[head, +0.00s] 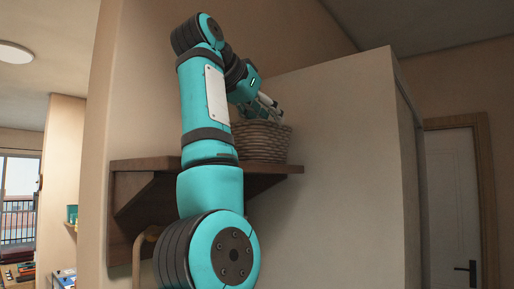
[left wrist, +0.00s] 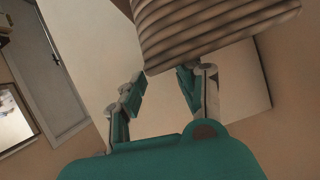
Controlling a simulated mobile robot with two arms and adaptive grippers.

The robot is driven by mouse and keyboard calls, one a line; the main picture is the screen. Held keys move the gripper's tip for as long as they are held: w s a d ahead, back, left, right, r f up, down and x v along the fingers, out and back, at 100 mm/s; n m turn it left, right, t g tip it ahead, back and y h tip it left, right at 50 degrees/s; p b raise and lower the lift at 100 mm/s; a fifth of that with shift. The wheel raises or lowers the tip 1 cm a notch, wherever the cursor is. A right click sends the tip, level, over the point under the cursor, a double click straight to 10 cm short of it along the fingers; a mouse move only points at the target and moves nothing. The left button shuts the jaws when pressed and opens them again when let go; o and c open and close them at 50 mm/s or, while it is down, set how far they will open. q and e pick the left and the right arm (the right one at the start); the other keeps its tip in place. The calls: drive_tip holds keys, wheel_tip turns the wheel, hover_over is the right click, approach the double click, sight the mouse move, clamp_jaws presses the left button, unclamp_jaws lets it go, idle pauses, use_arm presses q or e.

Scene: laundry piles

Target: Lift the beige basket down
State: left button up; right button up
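The beige woven basket (head: 262,143) stands upright on a dark brown wooden shelf (head: 275,169) on the wall. My left arm reaches up in front of the shelf, and my left gripper (head: 270,106) is at the top of the basket, by its rim. In the left wrist view the basket (left wrist: 215,35) fills the upper right. The two fingers of my left gripper (left wrist: 160,83) are spread apart there, with nothing seen clamped between them. One finger lies close to the basket's edge; I cannot tell whether it touches. My right gripper is out of view.
A pale wall panel (head: 340,150) rises beside the shelf on the right. A white door (head: 453,200) is at the far right. A window (head: 20,200) and a cluttered area show at the far left.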

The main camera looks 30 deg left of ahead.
sight(279, 128)
use_arm(q)
drive_tip(key=shift+w+d+p, duration=0.15)
drive_tip(key=shift+w+p, duration=0.25)
drive_tip(key=shift+p, duration=0.2)
drive_tip(key=shift+w+d+f+p, duration=0.1)
drive_tip(key=shift+w+p, duration=0.35)
drive_tip(key=shift+p, duration=0.1)
drive_tip(key=x, duration=0.3)
drive_tip(key=shift+f, duration=0.2)
drive_tip(key=shift+s+r, duration=0.15)
drive_tip(key=shift+s, duration=0.2)
drive_tip(key=c, duration=0.4)
drive_tip(key=shift+c, duration=1.2)
drive_tip(key=shift+w, duration=0.1)
clamp_jaws()
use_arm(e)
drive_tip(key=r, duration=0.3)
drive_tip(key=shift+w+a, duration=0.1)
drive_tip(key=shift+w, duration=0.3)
